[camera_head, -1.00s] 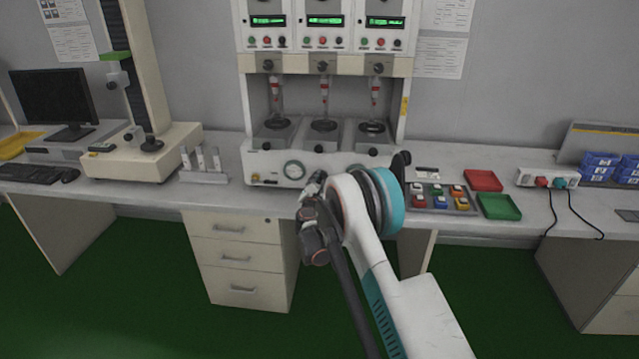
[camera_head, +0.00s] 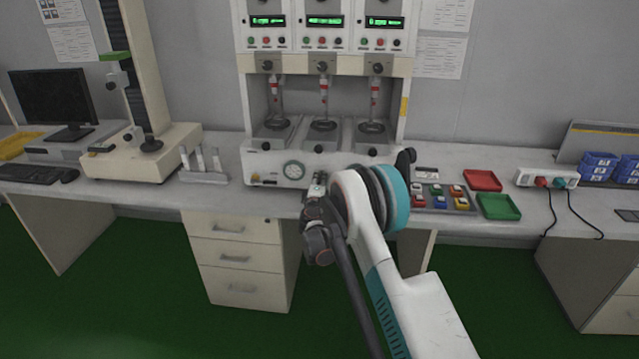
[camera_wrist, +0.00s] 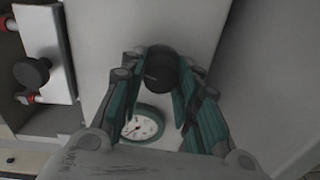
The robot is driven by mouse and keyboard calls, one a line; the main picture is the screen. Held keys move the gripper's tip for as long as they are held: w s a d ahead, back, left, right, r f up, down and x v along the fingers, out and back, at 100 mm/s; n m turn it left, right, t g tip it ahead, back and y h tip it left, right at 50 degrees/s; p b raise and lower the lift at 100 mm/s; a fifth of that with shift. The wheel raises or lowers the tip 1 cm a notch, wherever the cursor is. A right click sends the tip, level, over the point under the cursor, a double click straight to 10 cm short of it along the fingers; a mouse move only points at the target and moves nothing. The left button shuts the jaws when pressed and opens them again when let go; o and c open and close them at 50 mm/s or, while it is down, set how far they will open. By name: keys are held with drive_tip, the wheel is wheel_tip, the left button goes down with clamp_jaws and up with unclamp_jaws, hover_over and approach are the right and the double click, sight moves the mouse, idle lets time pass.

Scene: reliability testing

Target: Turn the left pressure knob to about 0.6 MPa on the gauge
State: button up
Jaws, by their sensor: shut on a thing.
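The black round pressure knob (camera_wrist: 161,66) sits between the teal fingers of my gripper (camera_wrist: 160,78) in the wrist view. My gripper is shut on it, with a finger on each side. The round white pressure gauge (camera_wrist: 142,126) shows between the fingers, below the knob in that view. Its dial is too small to read surely. In the head view the gauge (camera_head: 293,170) is on the front of the test machine's base. My gripper (camera_head: 318,186) is just right of it there, and the knob is hidden behind my gripper and arm.
The white test machine (camera_head: 250,160) has three stations with green displays. A tester on a column (camera_head: 150,155) and a small rack (camera_head: 203,176) stand to the left. Right are a button tray (camera_head: 440,198), a red tray (camera_head: 482,180) and a green tray (camera_head: 499,206).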

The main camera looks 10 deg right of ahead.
drive_tip(key=m, duration=0.7)
drive_tip(key=shift+d+f, duration=0.1)
drive_tip(key=m, duration=0.3)
drive_tip(key=shift+m+t, duration=0.3)
drive_tip(key=shift+f+m, duration=0.1)
drive_tip(key=shift+m, duration=1.5)
drive_tip(key=shift+s, duration=0.1)
drive_tip(key=o, duration=1.1)
drive_tip(key=v, duration=1.2)
drive_tip(key=shift+d, duration=0.1)
